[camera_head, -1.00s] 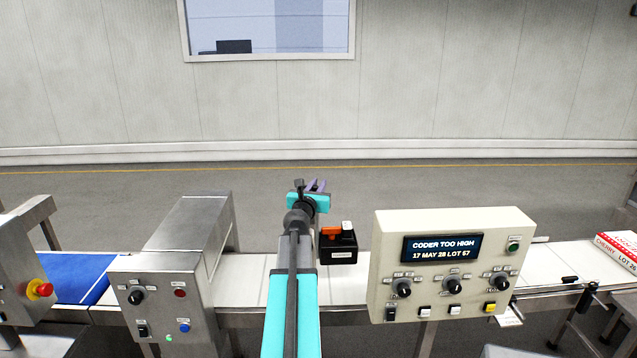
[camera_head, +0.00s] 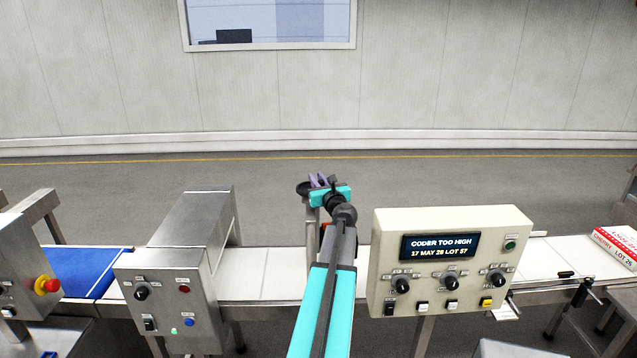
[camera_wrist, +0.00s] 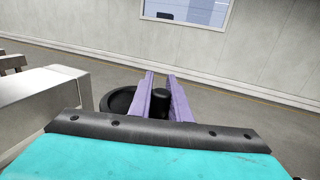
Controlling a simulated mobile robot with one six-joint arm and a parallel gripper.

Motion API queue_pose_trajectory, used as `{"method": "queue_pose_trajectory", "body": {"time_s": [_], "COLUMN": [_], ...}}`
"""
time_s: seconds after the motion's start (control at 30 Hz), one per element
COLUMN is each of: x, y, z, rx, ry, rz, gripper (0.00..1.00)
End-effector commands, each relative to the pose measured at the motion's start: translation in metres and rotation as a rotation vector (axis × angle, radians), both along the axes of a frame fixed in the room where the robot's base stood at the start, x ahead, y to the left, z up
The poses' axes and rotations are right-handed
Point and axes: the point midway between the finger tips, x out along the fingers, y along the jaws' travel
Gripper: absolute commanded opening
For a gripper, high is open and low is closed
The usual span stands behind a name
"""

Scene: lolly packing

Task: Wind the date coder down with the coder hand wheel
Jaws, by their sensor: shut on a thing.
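The coder hand wheel (camera_wrist: 118,102) is a dark round wheel; in the head view it shows at the top of the post (camera_head: 304,189), just left of my gripper. My gripper (camera_head: 320,181) has purple fingers, also in the wrist view (camera_wrist: 160,96). The fingers are shut on the wheel's upright black knob (camera_wrist: 160,100), at the right side of the wheel. The date coder (camera_head: 322,240) is mostly hidden behind my arm; a bit of its orange part shows. The control panel's display (camera_head: 440,246) reads "CODER TOO HIGH" and "17 MAY 28 LOT 57".
A conveyor (camera_head: 262,274) runs across, with a steel housing (camera_head: 190,235) at left and the cream control panel (camera_head: 500,220) at right. A blue belt (camera_head: 85,272) and red emergency stop (camera_head: 47,285) lie far left. A carton (camera_head: 619,246) sits far right.

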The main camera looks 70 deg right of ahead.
Motion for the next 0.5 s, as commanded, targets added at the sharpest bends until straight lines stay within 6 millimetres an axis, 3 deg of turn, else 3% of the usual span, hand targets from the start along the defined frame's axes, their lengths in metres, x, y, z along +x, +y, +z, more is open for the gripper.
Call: {"method": "queue_pose_trajectory", "body": {"time_s": [0.5], "x": [0.0061], "y": [-0.0015], "z": [0.0013], "rx": [-0.001], "ry": [-0.002], "rz": [0.163], "gripper": [0.00]}}
